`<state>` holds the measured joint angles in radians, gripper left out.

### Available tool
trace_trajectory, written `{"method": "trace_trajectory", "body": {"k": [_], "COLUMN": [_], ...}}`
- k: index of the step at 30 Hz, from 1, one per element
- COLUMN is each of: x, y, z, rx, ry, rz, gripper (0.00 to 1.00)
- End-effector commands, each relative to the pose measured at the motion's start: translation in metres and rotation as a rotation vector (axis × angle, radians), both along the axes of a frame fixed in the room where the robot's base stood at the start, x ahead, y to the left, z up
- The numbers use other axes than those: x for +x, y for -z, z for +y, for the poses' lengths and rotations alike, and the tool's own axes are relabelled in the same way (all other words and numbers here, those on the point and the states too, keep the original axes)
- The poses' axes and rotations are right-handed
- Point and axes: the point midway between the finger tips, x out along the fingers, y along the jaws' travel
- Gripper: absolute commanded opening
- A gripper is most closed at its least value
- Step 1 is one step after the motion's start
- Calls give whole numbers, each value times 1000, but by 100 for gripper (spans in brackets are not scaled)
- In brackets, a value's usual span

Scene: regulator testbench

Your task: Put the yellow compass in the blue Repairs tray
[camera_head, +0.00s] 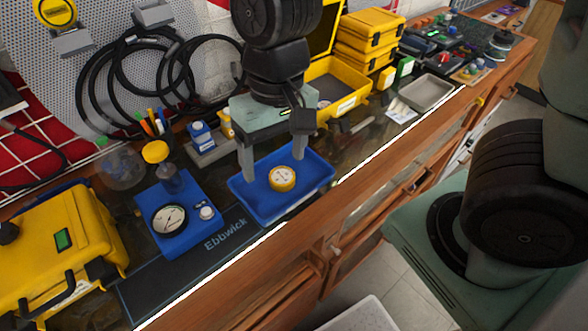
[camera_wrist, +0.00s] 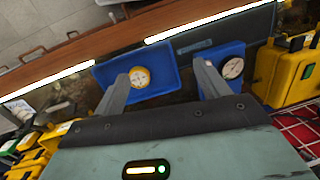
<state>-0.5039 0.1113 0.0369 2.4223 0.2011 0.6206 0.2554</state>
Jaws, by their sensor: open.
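The yellow compass (camera_head: 282,178) is a small round disc with a pale dial. It lies in the blue tray (camera_head: 250,204), on the tray floor right of its middle in the head view. My gripper (camera_head: 273,168) is open above the tray, its two fingers apart and pointing down. No finger appears to grip the compass. In the wrist view the compass (camera_wrist: 139,77) shows beyond the fingertips of my gripper (camera_wrist: 168,72), inside the blue tray (camera_wrist: 165,83). I cannot read any label on the tray.
A blue gauge block (camera_head: 180,212) stands left of the tray on a dark Ebbwick mat (camera_head: 225,258). A yellow case (camera_head: 60,240) is at far left. An open yellow box (camera_head: 335,90) and a grey tray (camera_head: 428,92) stand to the right. The bench's front edge is close to the tray.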

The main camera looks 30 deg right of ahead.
Motion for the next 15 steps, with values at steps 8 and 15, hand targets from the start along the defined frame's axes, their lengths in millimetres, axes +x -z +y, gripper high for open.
{"method": "trace_trajectory", "body": {"k": [8, 15], "x": [-71, -79], "y": [-24, -25], "z": [6, 5], "rx": [-19, -32], "ry": [-486, -555], "rz": [-94, -105], "gripper": [74, 74]}}
